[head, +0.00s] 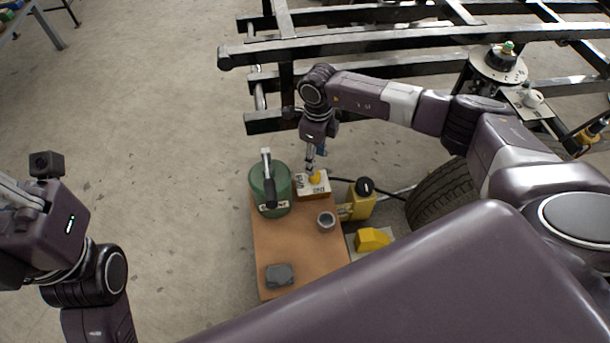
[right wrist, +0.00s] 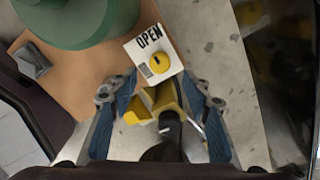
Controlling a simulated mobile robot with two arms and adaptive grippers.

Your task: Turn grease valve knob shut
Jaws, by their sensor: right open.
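The grease valve is a pale block (head: 312,191) with a yellow knob (head: 315,176) on top, at the far end of a brown board. In the right wrist view the knob (right wrist: 160,62) is round with a dark mark, and the word OPEN is printed beside it. My right gripper (head: 311,163) points down just above the knob in the head view. In the right wrist view its blue-padded fingers (right wrist: 155,105) are wide apart with nothing held; the knob lies beyond the fingertips. My left arm is at the left edge; its gripper (head: 12,192) is only partly visible.
A grey cup (head: 326,220) and a dark grey lump (head: 280,275) sit on the board (head: 290,246). A yellow bottle (head: 359,204) with a black cap stands at right. A black frame (head: 400,42) lies behind.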

